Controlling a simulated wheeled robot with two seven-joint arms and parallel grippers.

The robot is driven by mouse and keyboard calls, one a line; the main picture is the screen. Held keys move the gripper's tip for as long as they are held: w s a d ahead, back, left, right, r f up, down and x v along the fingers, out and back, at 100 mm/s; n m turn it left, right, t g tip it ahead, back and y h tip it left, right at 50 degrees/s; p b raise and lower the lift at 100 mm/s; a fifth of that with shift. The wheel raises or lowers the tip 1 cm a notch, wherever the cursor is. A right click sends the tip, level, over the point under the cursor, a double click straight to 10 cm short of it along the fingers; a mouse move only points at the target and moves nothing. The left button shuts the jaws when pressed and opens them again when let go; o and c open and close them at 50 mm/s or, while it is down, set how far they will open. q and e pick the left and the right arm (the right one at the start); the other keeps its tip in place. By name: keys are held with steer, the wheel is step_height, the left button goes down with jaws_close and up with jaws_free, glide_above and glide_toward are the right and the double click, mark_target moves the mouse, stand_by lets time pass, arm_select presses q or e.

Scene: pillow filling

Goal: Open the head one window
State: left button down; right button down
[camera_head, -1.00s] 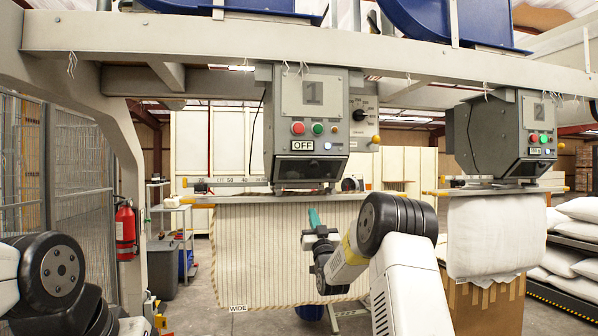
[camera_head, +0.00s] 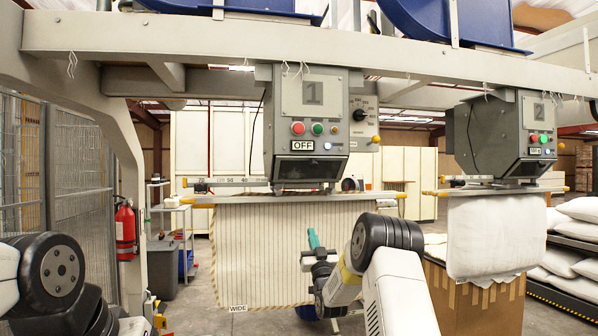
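Head one is the grey box marked 1 (camera_head: 313,110), with a red button, a green button and an OFF label. Its dark window (camera_head: 308,169) is at the bottom front of the box. I cannot tell clearly whether the window is open or shut. My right gripper (camera_head: 313,240) is below the window, in front of the striped pillow cover (camera_head: 250,255), with a teal fingertip pointing up. It is apart from the window, and its finger gap cannot be made out. My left arm shows at the lower left, but its gripper is out of view.
Head two (camera_head: 510,135) hangs to the right, with a white pillow (camera_head: 492,235) under it. A cardboard box (camera_head: 475,305) stands below. A scale bar (camera_head: 235,181) with yellow-ended rods runs under head one. A fire extinguisher (camera_head: 125,228) is at the left.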

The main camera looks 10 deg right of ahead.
steer(key=f, duration=0.5)
steer(key=shift+w+f, duration=0.1)
steer(key=shift+w, duration=0.3)
steer(key=c, duration=1)
jaws_free()
steer(key=v, duration=1)
